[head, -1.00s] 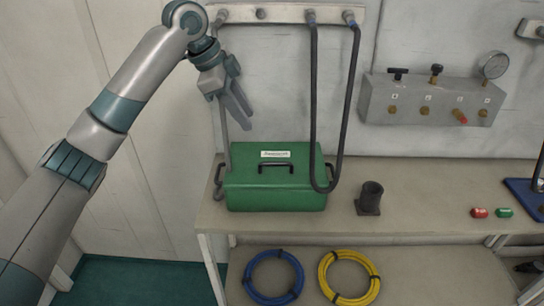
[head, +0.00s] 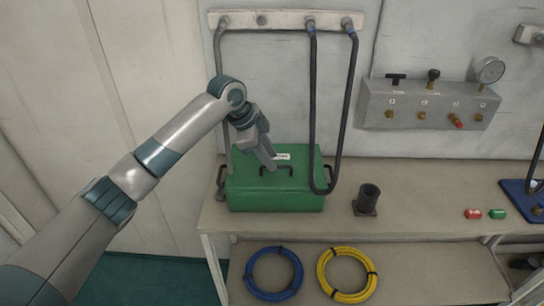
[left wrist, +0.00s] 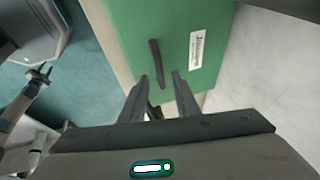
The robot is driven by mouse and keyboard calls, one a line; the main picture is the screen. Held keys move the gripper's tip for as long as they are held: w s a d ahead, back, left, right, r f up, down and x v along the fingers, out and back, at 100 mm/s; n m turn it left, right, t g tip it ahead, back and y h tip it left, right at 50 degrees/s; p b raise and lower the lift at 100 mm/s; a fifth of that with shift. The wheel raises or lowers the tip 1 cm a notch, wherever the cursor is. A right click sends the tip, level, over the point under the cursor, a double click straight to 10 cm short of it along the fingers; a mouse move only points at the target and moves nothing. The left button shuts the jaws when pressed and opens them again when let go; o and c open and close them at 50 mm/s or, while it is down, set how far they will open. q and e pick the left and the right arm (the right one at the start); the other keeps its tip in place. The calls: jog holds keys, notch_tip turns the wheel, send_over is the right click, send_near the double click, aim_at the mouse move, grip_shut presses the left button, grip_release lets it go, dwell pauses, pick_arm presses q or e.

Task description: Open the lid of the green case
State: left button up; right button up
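The green case (head: 275,195) stands at the left end of the workbench with its lid shut. A dark handle (head: 283,168) is on the lid and a white label is behind it. My left gripper (head: 273,168) is over the lid by the handle's left part. In the left wrist view the left gripper's fingers (left wrist: 160,78) are apart, with the handle (left wrist: 157,62) just beyond their tips and nothing held. Part of my other arm seems to show small at the left of that view; its gripper's state is unclear.
A black hose (head: 313,110) hangs down in front of the case's right side. A dark cup-like fitting (head: 367,198) stands right of the case. A valve panel (head: 430,105) is on the wall. Blue (head: 273,273) and yellow (head: 347,274) hose coils lie on the lower shelf.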

pick_arm(q)
jog(key=shift+x, duration=0.8)
jog(key=shift+d+f, duration=0.1)
jog(key=shift+f, duration=0.15)
jog(key=shift+c, duration=0.4)
grip_shut()
jog(key=shift+w+r, duration=0.1)
jog(key=shift+r, duration=0.05)
